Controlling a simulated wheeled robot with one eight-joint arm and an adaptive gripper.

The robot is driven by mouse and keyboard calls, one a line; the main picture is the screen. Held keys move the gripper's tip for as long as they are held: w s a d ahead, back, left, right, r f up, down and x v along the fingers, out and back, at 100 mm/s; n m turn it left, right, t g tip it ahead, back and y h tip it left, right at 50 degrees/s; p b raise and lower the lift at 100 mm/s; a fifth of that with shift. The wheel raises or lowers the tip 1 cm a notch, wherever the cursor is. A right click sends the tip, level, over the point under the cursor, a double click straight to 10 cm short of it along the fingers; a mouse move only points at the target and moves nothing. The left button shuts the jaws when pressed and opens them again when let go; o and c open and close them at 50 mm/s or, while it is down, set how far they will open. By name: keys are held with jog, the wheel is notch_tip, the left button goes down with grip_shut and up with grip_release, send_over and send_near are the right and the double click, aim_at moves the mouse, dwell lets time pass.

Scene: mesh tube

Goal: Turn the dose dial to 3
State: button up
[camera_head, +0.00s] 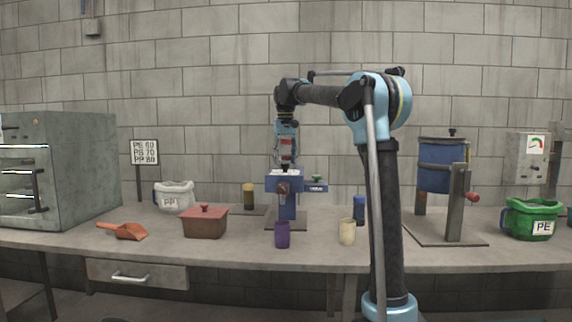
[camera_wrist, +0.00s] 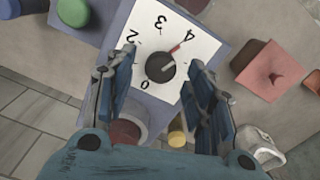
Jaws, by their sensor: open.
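The dose dial is a black round knob (camera_wrist: 160,67) on a white face (camera_wrist: 205,48) marked 0, 2, 3 and 4, seen in the wrist view. A red mark beside the knob points toward the 4. A pale line on the knob points to the upper right. The 1 does not show. My gripper (camera_wrist: 162,60) is open, its blue fingers either side of the knob with visible gaps. In the head view my gripper (camera_head: 286,164) points down over the blue dosing device (camera_head: 288,208). The dial cannot be read there.
The device has a green knob (camera_head: 317,178) and a red knob (camera_head: 283,188). A purple cup (camera_head: 282,236) and a cream cup (camera_head: 347,233) stand in front. A red-brown box (camera_head: 205,224) is at left; a blue drum (camera_head: 442,165) is at right.

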jog(key=shift+f, duration=0.65)
jog(key=shift+c, duration=0.5)
jog(key=c, duration=1)
jog(key=shift+o, duration=0.2)
jog(key=shift+n, duration=0.3)
jog(key=n, duration=0.9)
jog(key=shift+n, duration=0.5)
jog(key=o, duration=1.1)
jog(key=shift+c, duration=0.2)
